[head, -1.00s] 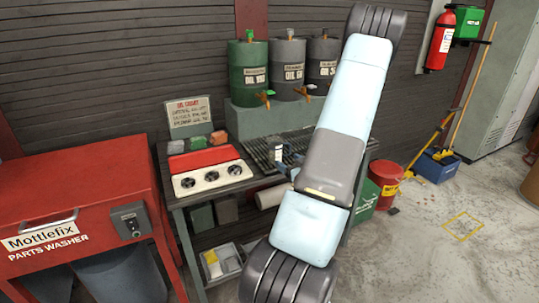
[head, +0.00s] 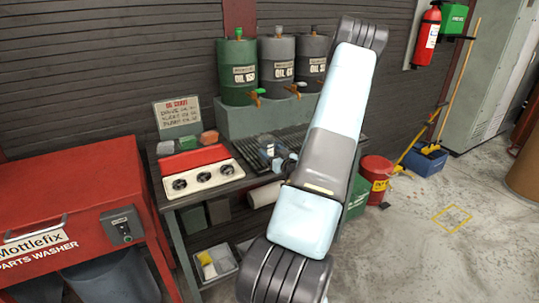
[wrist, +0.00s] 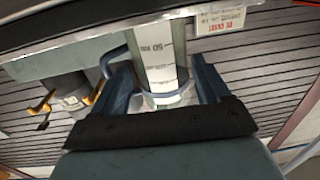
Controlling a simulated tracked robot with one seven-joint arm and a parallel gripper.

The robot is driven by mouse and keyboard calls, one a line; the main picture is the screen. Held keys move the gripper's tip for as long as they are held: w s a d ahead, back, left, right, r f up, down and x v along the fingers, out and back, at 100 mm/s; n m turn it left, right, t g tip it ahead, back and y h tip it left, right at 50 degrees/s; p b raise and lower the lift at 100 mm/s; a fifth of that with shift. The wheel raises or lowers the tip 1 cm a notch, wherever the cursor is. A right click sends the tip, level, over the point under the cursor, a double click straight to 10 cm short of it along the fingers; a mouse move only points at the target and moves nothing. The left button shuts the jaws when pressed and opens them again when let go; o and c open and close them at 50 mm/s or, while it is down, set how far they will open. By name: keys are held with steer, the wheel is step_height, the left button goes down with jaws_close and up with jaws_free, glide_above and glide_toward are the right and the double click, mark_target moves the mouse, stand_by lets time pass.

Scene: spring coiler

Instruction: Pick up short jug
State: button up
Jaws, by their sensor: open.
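A clear measuring jug with printed marks (wrist: 160,55) and a bluish handle on its left stands between the fingers of my gripper (wrist: 164,82) in the wrist view. The fingers are open, one on each side of it, and I cannot tell whether either touches it. In the head view my gripper (head: 280,160) is small and partly hidden behind my arm, over the bench's dark grating. The jug is too small and covered there to make out clearly. I see no second jug to compare its height with.
Oil drums (head: 238,72) with taps stand on a grey block behind the grating (head: 255,145). A red and white panel with dark round openings (head: 197,172) sits left on the bench. A red parts washer (head: 75,190) is left, a red bin (head: 376,172) right.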

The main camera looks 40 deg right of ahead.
steer(key=w, duration=0.5)
steer(key=shift+d+f, duration=0.1)
steer(key=shift+d, duration=0.3)
steer(key=c, duration=0.8)
steer(key=shift+r, duration=0.7)
steer(key=shift+s+r, duration=1.95)
steer(key=shift+s, duration=0.4)
steer(key=shift+s+r, duration=1.95)
steer(key=shift+s, duration=0.4)
steer(key=shift+s+r, duration=1.95)
steer(key=shift+s, duration=0.4)
